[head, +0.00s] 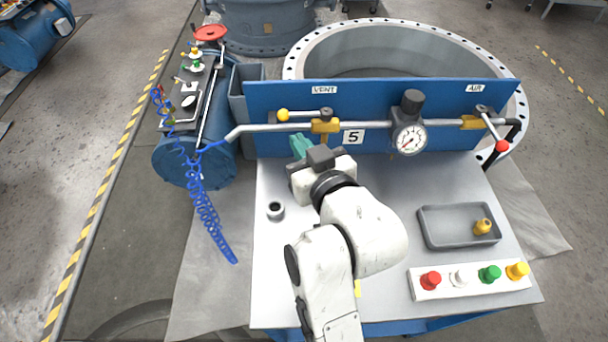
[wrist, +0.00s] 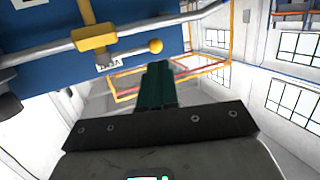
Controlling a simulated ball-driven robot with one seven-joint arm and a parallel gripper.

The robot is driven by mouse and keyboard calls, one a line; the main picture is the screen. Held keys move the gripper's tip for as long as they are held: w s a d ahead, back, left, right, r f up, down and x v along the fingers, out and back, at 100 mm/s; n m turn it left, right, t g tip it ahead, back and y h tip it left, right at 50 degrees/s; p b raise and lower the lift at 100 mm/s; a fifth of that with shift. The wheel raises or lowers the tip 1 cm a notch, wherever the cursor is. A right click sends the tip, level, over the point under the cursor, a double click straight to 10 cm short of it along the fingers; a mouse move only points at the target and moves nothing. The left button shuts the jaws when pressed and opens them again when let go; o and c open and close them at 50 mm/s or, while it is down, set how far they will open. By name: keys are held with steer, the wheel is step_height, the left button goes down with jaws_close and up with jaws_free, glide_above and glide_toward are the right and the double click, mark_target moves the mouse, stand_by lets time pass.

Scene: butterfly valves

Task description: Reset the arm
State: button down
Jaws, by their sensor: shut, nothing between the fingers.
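My arm reaches up from the front of the work table (head: 275,290). My gripper (head: 300,144) has green fingers and is near the blue panel (head: 440,98), just below the pipe at its left part. In the wrist view the fingers (wrist: 158,68) are together with nothing between them. The VENT valve has a yellow knob (head: 283,115) above the fingers in the head view; the knob (wrist: 155,46) also shows close to the fingertips in the wrist view. I cannot tell whether they touch.
A pressure gauge (head: 409,138) sits on the pipe. A red-knobbed AIR valve lever (head: 492,128) is at the right. A grey tray (head: 452,240) holds a brass fitting (head: 482,227). A button box (head: 468,281) and a small grey ring (head: 275,210) stand on the table. A blue coiled hose (head: 205,205) hangs left.

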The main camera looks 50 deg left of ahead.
steer(key=s+d+r+b, duration=0.1)
steer(key=s+d, duration=0.3)
steer(key=d, duration=0.1)
steer(key=shift+s+d+r, duration=0.15)
steer(key=shift+s+d, duration=0.05)
steer(key=shift+s, duration=0.05)
steer(key=w+d+f+m+t+h, duration=0.1)
steer(key=w+d+f+m+h, duration=0.25)
steer(key=d, duration=0.75)
steer(key=w+d+f+m+t+h, duration=0.1)
steer(key=d+f+m+h, duration=0.25)
steer(key=d+f, duration=0.55)
steer(key=w+d+f+m+t+h, duration=0.1)
steer(key=w+d+f+m+h, duration=0.2)
steer(key=d, duration=1)
steer(key=s+d+f+m+g+h, duration=0.1)
steer(key=s+d+f+m+h, duration=0.1)
steer(key=s+d, duration=0.35)
steer(key=s+d+f+m+g+h, duration=0.2)
steer(key=s+d+f+h, duration=0.1)
steer(key=d, duration=0.6)
steer(key=s+d+f+g, duration=0.3)
steer(key=s+f, duration=0.3)
steer(key=s, duration=0.6)
steer(key=shift+f+m+g, duration=0.2)
steer(key=shift+m+g, duration=0.1)
steer(key=shift+g, duration=0.3)
